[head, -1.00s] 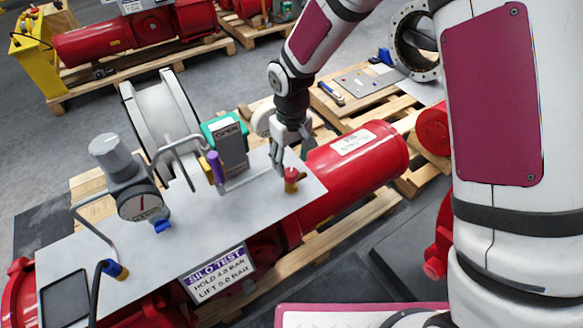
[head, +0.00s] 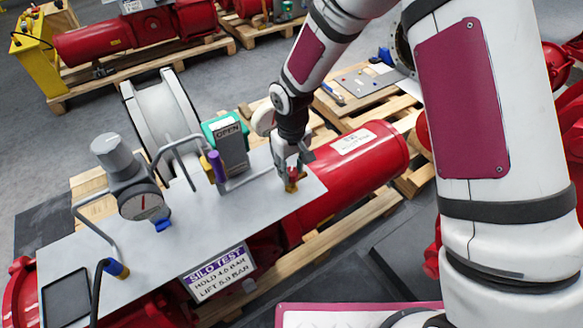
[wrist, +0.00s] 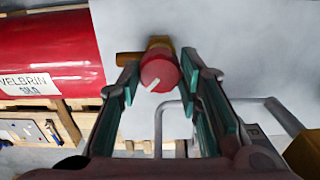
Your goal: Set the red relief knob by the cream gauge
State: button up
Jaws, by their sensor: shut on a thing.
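The red relief knob (wrist: 160,74), a round cap with a white pointer line, sits on a brass body (wrist: 128,58) at the plate's right end. The line points down-left in the wrist view. In the head view the knob (head: 291,187) is partly hidden by my gripper (head: 290,170). My gripper (wrist: 160,63) comes from above with a finger on each side of the knob, shut on it.
A grey pipe loop, a purple-handled lever (head: 216,167) and a green-backed OPEN tag (head: 229,150) stand left of my gripper. A SILO TEST sign (head: 217,271) hangs at the plate's front, reading hold 4.0 bar, lift 5.0 bar. A red cylinder (head: 350,170) lies right.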

aim_at(292, 171)
jog(key=shift+n+b, duration=0.4)
jog(key=shift+n, duration=1.1)
jog(key=o, duration=1.1)
jog(key=shift+o, duration=0.2)
notch_tip(292, 171, up, 12)
